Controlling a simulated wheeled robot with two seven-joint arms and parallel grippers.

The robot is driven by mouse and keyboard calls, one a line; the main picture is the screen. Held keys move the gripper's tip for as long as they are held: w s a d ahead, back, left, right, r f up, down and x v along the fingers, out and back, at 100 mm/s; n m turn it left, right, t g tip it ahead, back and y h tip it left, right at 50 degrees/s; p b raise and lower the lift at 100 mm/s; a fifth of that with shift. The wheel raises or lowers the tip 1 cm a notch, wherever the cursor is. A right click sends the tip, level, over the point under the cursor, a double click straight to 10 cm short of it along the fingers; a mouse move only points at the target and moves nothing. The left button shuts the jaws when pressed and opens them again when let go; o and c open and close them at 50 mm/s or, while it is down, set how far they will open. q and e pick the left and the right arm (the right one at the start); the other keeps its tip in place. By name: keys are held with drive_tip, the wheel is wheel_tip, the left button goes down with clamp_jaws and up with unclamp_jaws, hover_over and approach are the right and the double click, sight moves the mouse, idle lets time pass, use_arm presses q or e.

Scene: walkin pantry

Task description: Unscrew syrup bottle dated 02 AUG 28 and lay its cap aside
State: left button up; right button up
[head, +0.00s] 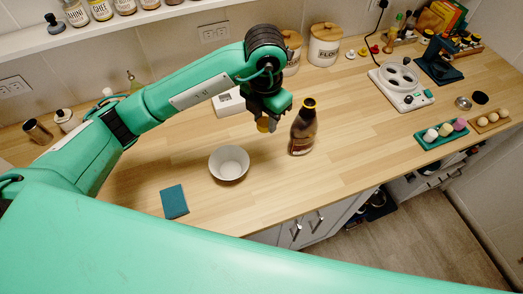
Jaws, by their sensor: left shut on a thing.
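A dark brown syrup bottle (302,130) stands on the wooden counter, slightly right of the middle. Its label faces forward low on the body, but no date can be read. The top of its neck shows a yellow ring with a dark centre. My left gripper (266,119) is just left of the bottle, above the counter and apart from it. It points down and is shut on a small yellow-gold thing (264,126) that looks like a cap; the fingers partly hide it. My right gripper is out of view.
A white bowl (229,163) stands left of the bottle and a teal cloth (174,201) lies near the front edge. A white box (229,102) and a flour canister (324,45) stand behind. Right are a white appliance (402,86) and teal tray (441,137). Counter right of the bottle is clear.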

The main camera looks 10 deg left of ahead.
use_arm(q)
drive_tip(key=p, duration=0.4)
hover_over(264, 163)
wheel_tip(264, 163, down, 13)
drive_tip(key=shift+f, duration=0.1)
wheel_tip(264, 163, down, 3)
drive_tip(key=shift+f+p, duration=0.2)
drive_tip(key=shift+p, duration=0.15)
drive_tip(key=shift+f, duration=0.5)
drive_tip(key=shift+f, duration=0.15)
drive_tip(key=o, duration=1.1)
